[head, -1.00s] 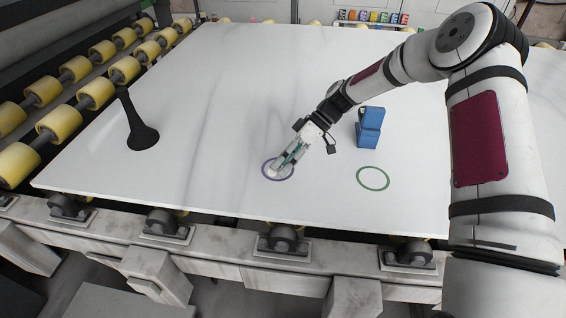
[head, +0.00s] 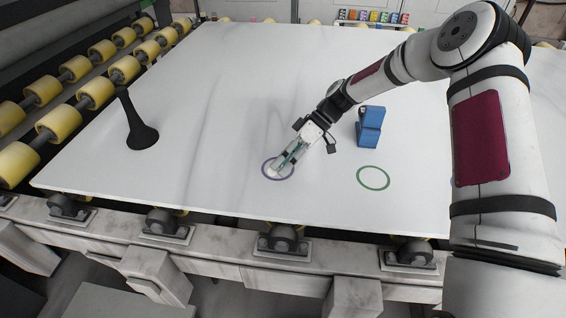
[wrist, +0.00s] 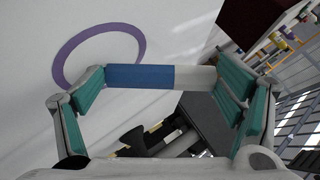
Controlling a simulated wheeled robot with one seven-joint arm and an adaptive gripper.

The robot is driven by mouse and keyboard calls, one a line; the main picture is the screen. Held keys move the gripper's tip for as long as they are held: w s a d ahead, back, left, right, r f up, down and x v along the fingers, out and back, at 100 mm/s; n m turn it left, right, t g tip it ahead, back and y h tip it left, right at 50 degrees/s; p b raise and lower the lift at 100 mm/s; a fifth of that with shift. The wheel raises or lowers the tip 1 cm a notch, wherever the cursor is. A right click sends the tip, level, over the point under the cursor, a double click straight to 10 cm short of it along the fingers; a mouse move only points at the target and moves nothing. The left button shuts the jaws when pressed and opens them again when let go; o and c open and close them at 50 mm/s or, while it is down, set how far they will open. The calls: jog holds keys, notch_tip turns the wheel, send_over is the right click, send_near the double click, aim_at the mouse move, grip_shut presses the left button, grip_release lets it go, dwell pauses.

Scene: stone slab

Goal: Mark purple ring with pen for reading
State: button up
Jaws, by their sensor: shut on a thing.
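The purple ring (head: 279,180) is drawn flat on the pale slab, in front of the middle. In the wrist view the purple ring (wrist: 61,68) shows at upper left. My gripper (head: 282,166) points down at the ring, its tips over the ring's area and covering part of it. The gripper is shut on the pen (wrist: 140,76), a blue and white piece spanning between the teal finger pads. In the head view the pen is hard to make out behind the fingers. I cannot tell whether anything touches the slab.
A green ring (head: 373,190) lies to the right on the slab (head: 200,185). A blue object (head: 369,128) stands behind it. A black, long-necked object (head: 139,130) stands at left. Yellow rollers (head: 95,92) line the left side. The slab between is clear.

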jog(key=shift+s+a+p, duration=0.2)
jog(key=shift+s+p, duration=0.3)
jog(key=shift+s, duration=0.4)
jog(key=shift+s+a+p, duration=0.15)
jog(key=shift+s+p, duration=0.3)
jog(key=shift+s, duration=0.45)
dwell(2.7)
notch_tip(320, 180, up, 7)
jog(key=p, duration=0.1)
jog(key=shift+p, duration=0.4)
dwell(0.5)
dwell(0.3)
